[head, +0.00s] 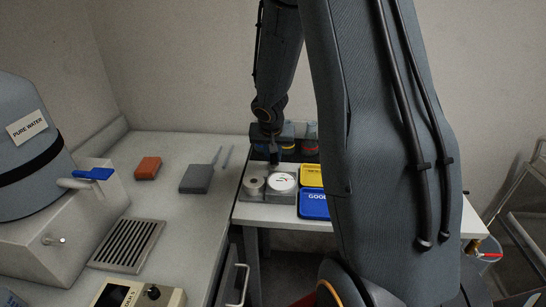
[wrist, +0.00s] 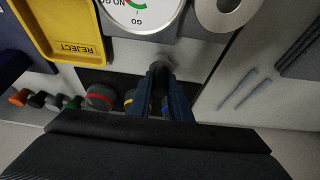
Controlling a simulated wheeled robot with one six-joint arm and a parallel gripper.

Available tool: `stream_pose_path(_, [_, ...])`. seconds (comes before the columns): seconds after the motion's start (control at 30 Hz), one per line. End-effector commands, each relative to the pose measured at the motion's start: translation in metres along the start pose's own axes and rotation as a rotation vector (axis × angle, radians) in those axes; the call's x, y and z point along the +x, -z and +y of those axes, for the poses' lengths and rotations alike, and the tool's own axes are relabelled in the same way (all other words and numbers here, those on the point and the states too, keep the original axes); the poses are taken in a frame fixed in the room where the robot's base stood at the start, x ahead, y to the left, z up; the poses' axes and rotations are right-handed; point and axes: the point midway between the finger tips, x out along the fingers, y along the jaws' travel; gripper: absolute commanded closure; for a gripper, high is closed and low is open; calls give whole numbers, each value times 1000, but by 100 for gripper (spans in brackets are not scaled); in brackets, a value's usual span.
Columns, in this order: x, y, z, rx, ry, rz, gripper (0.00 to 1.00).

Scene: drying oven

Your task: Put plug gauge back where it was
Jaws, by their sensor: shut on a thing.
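I cannot tell whether the held piece touches the surface below.
A GO/NO GO dial (head: 283,182) and a metal ring (head: 253,184) sit close in front of my gripper. Yellow REJECT (head: 311,175) and blue GOOD (head: 314,204) trays lie to the right. A grey block (head: 195,179) and orange block (head: 147,168) lie on the left bench.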

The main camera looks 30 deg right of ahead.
Motion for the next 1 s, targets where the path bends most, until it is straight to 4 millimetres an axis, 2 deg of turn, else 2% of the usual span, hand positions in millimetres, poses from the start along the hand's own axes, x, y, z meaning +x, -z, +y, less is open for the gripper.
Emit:
stream_pose_path(0.37, [2, 0, 0, 0, 0, 1, 100])
stream_pose_path(0.4, [3, -1, 0, 0, 0, 0, 81])
stream_pose_path(0.5, [2, -1, 0, 0, -1, 0, 64])
stream_pose_path(0.87, [0, 0, 0, 0, -1, 1, 64])
stream_pose_path(1.0, [-11, 2, 0, 1, 0, 3, 64])
